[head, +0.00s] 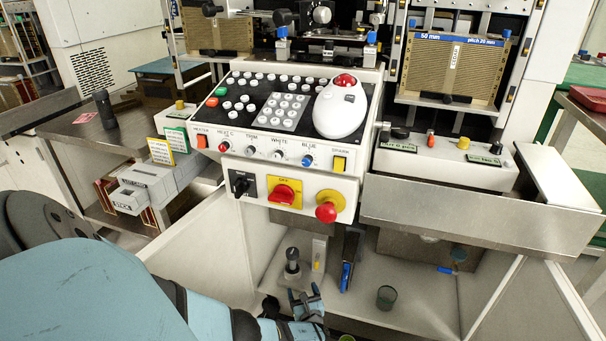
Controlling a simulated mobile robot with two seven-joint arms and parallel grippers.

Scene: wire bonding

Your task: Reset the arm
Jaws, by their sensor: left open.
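My left arm comes in from the lower left, its pale blue links large in the head view. Its left gripper (306,297) is open, low down at the front of the machine's lower cabinet, below the control panel. I see nothing between its fingers. It appears close to a grey cylindrical part with a dark top (292,262) in the cabinet; I cannot tell whether they touch. My right gripper is not in view.
Above the gripper is the control panel (258,168) with a red knob (326,212) and a white trackball unit (341,107). A dark cup (386,297) stands on the cabinet floor to the right. A metal trough (470,210) juts out at right; a steel side table (88,137) is at left.

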